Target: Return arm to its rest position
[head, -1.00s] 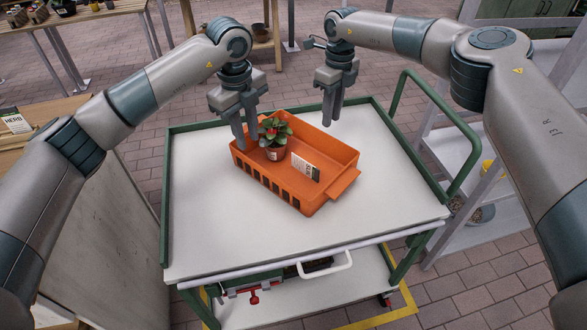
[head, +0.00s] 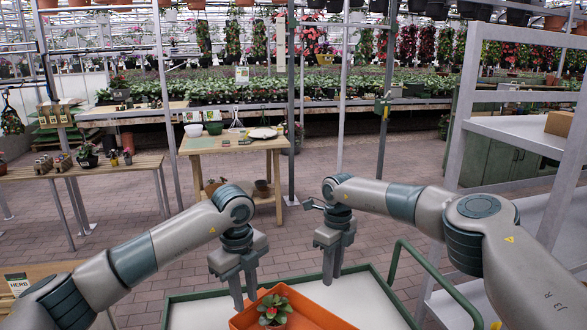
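My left gripper (head: 243,290) hangs pointing down over the left back edge of the orange basket (head: 310,312). Its fingers look slightly parted with nothing between them. My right gripper (head: 329,268) hangs pointing down above the cart top, behind and right of the basket. It holds nothing, and a small gap shows between its fingers. A potted plant (head: 274,307) with green leaves and a red bloom stands in the basket. The lower part of the basket is cut off by the frame.
The green-railed cart (head: 370,300) carries the basket. A shelf rack (head: 520,130) stands close on the right. A wooden table (head: 225,146) with bowls and another table (head: 80,170) with small pots stand behind. Brick floor between them is clear.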

